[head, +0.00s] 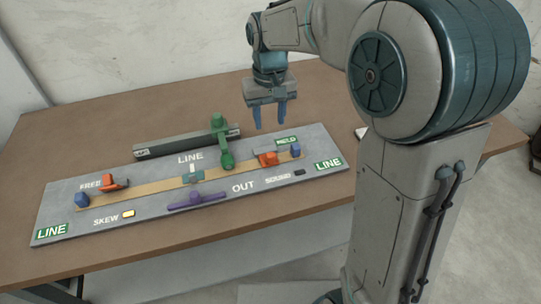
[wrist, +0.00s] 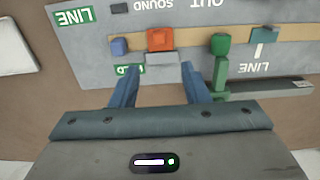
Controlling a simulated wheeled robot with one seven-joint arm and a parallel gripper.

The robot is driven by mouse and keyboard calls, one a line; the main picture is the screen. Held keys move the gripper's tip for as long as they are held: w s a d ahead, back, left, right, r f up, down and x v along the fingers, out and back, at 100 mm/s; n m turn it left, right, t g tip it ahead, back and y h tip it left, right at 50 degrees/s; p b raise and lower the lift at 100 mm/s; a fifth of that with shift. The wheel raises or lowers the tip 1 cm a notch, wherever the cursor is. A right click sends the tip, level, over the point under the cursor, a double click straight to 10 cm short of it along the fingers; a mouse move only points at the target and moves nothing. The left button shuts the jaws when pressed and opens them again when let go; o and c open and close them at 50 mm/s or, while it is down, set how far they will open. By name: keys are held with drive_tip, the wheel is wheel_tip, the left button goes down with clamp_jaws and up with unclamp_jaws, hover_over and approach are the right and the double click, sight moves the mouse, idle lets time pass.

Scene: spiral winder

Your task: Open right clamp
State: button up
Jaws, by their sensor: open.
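The right clamp is an orange block (head: 266,159) near the right end of the tan strip, beside a green sign that seems to read HELD. In the wrist view the orange block (wrist: 160,40) has a pale grey part on its near side, just beyond my fingertips. The left clamp (head: 113,184) is also orange, beside the FREE label. My gripper (head: 269,113) is open and empty, pointing down above the board's back right edge. In the wrist view its fingers (wrist: 159,68) straddle the line to the orange block, apart from it.
A green lever (head: 225,152) stands left of the right clamp, joined to a dark bar (head: 180,142) behind the board. A blue block (head: 295,150) sits close on the clamp's right. A purple handle (head: 195,201) lies in front. Brown table (head: 80,120) is bare at back left.

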sight(270, 154)
wheel_tip(270, 154, down, 13)
drive_tip(key=shift+f, duration=0.1)
idle(0.3)
clamp_jaws()
